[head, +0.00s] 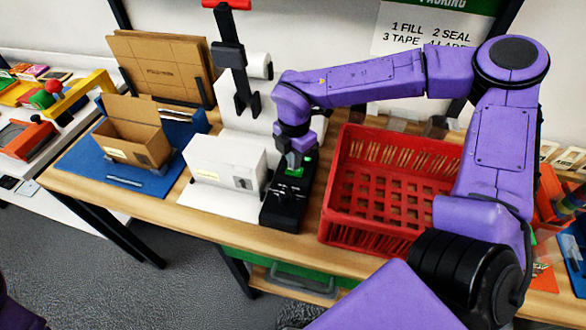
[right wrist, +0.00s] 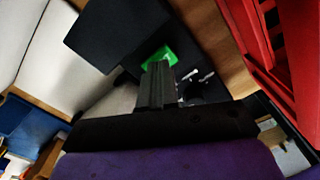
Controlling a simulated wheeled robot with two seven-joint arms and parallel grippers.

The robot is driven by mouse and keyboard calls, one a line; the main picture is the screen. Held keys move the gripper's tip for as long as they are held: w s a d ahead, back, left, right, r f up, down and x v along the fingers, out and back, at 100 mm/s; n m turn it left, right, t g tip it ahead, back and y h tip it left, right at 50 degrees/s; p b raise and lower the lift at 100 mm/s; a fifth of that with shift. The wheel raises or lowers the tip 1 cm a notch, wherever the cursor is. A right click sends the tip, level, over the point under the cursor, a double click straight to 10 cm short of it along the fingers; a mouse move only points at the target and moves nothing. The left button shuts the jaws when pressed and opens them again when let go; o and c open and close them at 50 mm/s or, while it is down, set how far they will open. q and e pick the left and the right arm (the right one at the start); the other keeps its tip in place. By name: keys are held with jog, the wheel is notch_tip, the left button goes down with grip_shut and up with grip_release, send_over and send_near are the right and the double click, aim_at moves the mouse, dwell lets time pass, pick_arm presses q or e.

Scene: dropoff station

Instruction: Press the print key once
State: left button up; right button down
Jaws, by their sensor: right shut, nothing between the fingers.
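The print key appears to be the green key (head: 294,172) on top of a black device (head: 284,207) at the table's front edge. The key also shows in the right wrist view (right wrist: 154,55), partly covered by my fingers. My right gripper (head: 293,160) is shut and empty, pointing down with its fingertips at the green key. In the right wrist view the closed fingertips (right wrist: 158,68) overlap the key's near edge. I cannot tell whether they touch it or whether the key is pressed down. My left gripper is not in view.
A red crate (head: 330,232) stands close right of the device. A white box (head: 222,162) sits close to its left. An open cardboard box (head: 134,131) rests on a blue mat (head: 85,160) farther left. A grey upright stand (head: 231,62) rises behind the white box.

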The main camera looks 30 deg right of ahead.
jog(key=shift+f+b, duration=0.55)
jog(key=shift+f, duration=0.15)
jog(key=shift+r, duration=0.1)
dwell(0.4)
jog(key=shift+r+p, duration=2.7)
jog(key=shift+r, duration=0.7)
